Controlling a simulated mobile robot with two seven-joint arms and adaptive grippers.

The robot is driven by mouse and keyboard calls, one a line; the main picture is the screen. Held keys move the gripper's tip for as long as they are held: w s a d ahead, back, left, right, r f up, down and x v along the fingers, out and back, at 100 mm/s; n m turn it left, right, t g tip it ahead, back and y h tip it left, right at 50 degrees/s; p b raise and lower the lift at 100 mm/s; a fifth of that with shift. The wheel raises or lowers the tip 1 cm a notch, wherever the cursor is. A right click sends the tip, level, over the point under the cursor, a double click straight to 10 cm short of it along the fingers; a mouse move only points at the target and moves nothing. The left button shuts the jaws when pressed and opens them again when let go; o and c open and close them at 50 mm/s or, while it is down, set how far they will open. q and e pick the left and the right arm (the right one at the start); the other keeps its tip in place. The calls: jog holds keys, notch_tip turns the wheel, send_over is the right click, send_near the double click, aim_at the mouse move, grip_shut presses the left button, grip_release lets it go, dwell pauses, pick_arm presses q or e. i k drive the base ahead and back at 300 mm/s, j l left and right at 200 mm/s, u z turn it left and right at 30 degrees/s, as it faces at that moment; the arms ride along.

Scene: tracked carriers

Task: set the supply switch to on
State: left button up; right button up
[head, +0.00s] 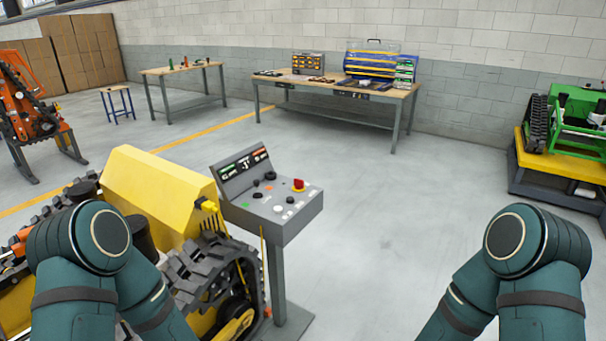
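A grey control console (278,204) stands on a post a little left of the middle of the head view. A raised back panel (243,169) holds dark displays with red, green and white markings. The labels are too small to read, so I cannot tell which control is the supply switch or how it is set. My two arms show at the lower left and lower right, apart from the console. Both grippers are out of view.
A yellow tracked carrier (160,193) stands close against the console's left side, its black track (207,270) below. Workbenches (345,93) line the back wall. A green machine (575,125) stands at right, an orange one (22,100) at left. Floor right of the console is clear.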

aim_at(298, 183)
jog(key=i+l+u, duration=0.15)
jog(key=i+l, duration=0.7)
